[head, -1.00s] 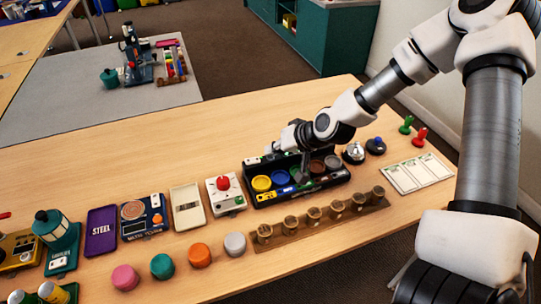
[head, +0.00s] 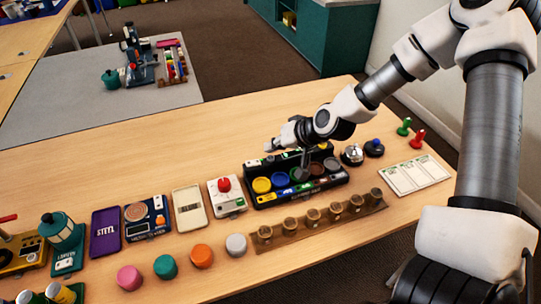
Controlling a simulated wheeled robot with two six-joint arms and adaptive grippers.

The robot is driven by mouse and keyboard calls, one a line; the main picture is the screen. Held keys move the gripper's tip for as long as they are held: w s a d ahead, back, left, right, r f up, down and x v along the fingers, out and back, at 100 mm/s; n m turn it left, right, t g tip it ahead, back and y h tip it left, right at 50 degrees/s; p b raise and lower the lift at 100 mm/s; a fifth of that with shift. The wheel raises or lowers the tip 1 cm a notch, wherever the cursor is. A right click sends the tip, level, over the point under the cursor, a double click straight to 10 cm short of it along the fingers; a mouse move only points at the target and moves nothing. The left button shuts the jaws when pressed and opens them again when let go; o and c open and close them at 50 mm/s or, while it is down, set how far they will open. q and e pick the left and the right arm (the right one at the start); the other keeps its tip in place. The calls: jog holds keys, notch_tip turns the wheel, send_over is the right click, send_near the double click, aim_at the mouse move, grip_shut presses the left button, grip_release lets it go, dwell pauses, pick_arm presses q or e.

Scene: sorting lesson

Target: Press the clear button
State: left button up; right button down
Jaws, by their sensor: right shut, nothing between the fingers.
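A black panel (head: 258,198) stands near the middle of the table, with a row of large round discs: yellow (head: 262,185), blue (head: 280,180), green (head: 296,174), brown and grey (head: 332,164). Smaller coloured labels or keys run along its front edge, too small to read, so I cannot tell which part is the clear button. My left gripper is not in view.
A wooden rack (head: 290,232) with several round pieces lies in front of the panel. A white device with a red knob (head: 224,185) stands left of it. A silver bell (head: 352,154) and a blue-topped button (head: 375,147) stand to the right.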

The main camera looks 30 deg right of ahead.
aim_at(273, 158)
notch_tip(273, 158, up, 5)
jog(key=p, duration=0.4)
jog(key=shift+f, duration=0.25)
dwell(0.3)
